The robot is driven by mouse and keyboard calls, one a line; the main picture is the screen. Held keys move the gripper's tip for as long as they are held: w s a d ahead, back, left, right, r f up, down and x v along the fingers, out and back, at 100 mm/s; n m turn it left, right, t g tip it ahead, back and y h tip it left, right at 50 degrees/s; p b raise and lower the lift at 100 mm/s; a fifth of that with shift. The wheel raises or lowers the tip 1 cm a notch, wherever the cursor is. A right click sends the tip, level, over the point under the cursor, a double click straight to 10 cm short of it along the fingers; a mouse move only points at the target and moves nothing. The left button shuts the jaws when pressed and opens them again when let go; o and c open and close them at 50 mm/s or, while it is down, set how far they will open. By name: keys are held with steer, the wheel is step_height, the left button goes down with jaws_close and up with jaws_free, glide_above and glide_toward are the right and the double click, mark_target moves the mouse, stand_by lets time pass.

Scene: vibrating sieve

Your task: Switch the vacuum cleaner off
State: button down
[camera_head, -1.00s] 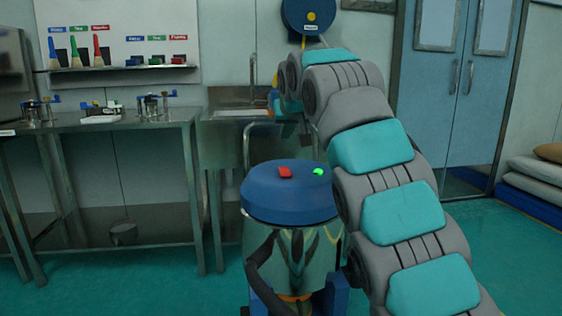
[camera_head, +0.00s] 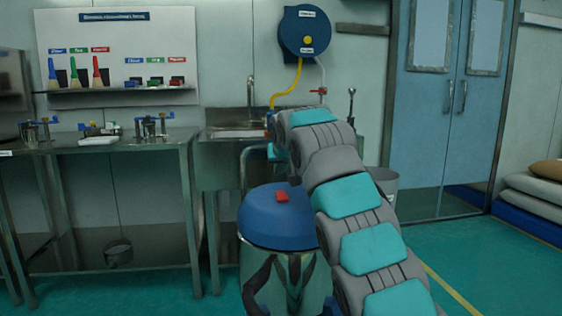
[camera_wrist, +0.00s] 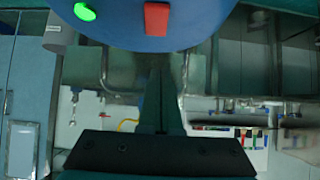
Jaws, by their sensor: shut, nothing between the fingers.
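The vacuum cleaner (camera_head: 270,229) has a blue round lid on a steel drum and stands in front of the sink. A red switch (camera_head: 282,196) sits on top of the lid. In the wrist view, which is upside down, the blue lid fills the top, with the red switch (camera_wrist: 156,19) and a lit green lamp (camera_wrist: 84,12). My gripper (camera_wrist: 161,78) is shut and empty, with its fingers pointing toward the lid below the red switch in that picture. I cannot tell whether they touch it. In the head view my arm hides the green lamp.
A steel table (camera_head: 100,147) with small devices stands at the left. A sink (camera_head: 238,132) is behind the vacuum cleaner. A grey bin (camera_head: 384,186) is partly hidden behind my arm. Blue doors (camera_head: 447,130) and stacked sacks (camera_head: 535,200) are at the right; the floor there is clear.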

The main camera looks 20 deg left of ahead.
mark_target(278, 194)
steer(key=p+x, duration=0.1)
steer(key=x, duration=0.1)
steer(key=shift+w+a+f, duration=0.15)
steer(key=shift+w+a, duration=0.05)
steer(key=shift+w, duration=0.05)
steer(key=f+b, duration=0.2)
steer(key=shift+w+d+f, duration=0.1)
steer(key=shift+w+f, duration=0.1)
steer(key=shift+f, duration=0.85)
steer(key=shift+f, duration=0.1)
steer(key=shift+w+a+f, duration=0.25)
steer(key=shift+a, duration=0.1)
steer(key=shift+s+d, duration=0.1)
